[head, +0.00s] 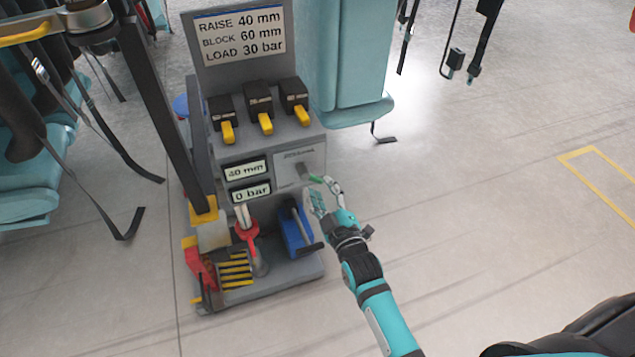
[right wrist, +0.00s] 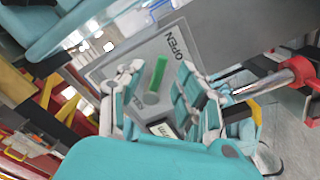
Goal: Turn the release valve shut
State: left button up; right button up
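The release valve has a small green handle (head: 316,179) on a grey plate (head: 289,171) on the front of the grey cart, right of the displays. In the right wrist view the green handle (right wrist: 158,74) stands between my fingers, in front of the plate (right wrist: 112,63) with the word "OPEN" on it; other lettering is partly hidden. My right gripper (head: 326,194) is at the valve. In the right wrist view its fingers (right wrist: 157,88) are spread on both sides of the handle, with gaps visible. My left gripper is not in view.
The cart carries displays reading "40 mm" (head: 245,170) and "0 bar" (head: 251,192). A red-collared lever (head: 247,231) and a blue device (head: 295,228) sit below. Yellow-handled levers (head: 265,122) are above. Teal seats (head: 345,60) stand behind; floor at right is clear.

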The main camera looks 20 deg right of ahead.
aim_at(318, 182)
jog(key=shift+w+b, duration=0.3)
jog(key=shift+w, duration=1.7)
grip_shut()
